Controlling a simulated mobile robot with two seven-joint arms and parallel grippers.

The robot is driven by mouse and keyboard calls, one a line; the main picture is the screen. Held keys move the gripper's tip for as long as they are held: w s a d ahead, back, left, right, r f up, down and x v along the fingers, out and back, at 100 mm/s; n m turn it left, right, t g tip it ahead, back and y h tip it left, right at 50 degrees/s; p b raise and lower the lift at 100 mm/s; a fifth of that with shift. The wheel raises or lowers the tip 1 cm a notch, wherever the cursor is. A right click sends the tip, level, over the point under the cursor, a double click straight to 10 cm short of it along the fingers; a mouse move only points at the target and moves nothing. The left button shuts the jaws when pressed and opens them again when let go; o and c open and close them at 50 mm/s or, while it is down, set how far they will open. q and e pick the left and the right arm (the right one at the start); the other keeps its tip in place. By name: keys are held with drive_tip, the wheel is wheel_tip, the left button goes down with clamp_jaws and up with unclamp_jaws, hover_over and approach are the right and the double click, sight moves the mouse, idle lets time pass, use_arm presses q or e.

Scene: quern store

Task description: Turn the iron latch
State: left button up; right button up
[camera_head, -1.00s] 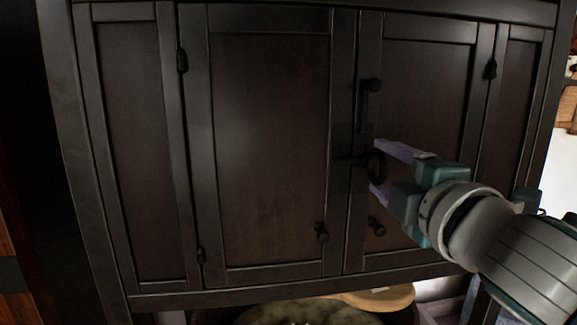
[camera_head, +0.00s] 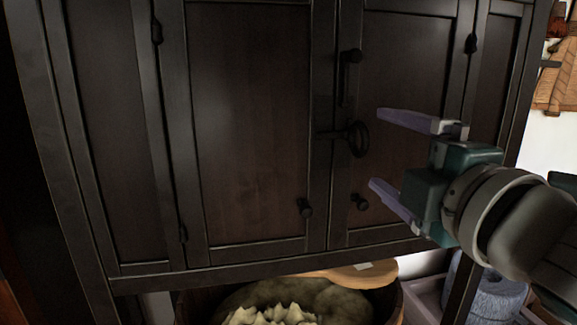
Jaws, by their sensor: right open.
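The iron latch (camera_head: 357,139) is a black ring with a short bar, mounted where the two middle doors of the dark cabinet (camera_head: 250,130) meet. The bar points left across the seam, roughly level. My right gripper (camera_head: 374,148) comes in from the right and is open. Its two purple fingers are spread wide, one above and one below the ring's height, with the tips just right of the ring. Nothing is between the fingers, and they look apart from the latch. My left gripper is not in view.
A black vertical handle (camera_head: 346,76) sits above the latch. Below the cabinet stands a wooden tub (camera_head: 395,305) with pale contents. Grey round stones (camera_head: 495,297) are at the lower right.

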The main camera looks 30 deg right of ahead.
drive_tip(key=b+v, duration=0.1)
drive_tip(key=v, duration=0.3)
drive_tip(key=shift+s, duration=0.2)
drive_tip(key=s+f+m+g, duration=0.4)
drive_tip(key=f+m+g, duration=0.35)
drive_tip(key=f, duration=0.35)
drive_tip(key=s+a+f+m+g+y, duration=0.2)
drive_tip(key=s+a+f+m+g, duration=0.15)
drive_tip(key=s, duration=0.25)
drive_tip(key=s+a+f+m+g+y, duration=0.2)
drive_tip(key=s+a+f+g, duration=0.15)
drive_tip(key=s+f, duration=0.2)
wheel_tip(320, 180, up, 25)
drive_tip(key=p, duration=2.4)
drive_tip(key=shift+s+a+f+p, duration=0.2)
drive_tip(key=shift+s+a+p, duration=0.15)
drive_tip(key=shift+s+a, duration=0.1)
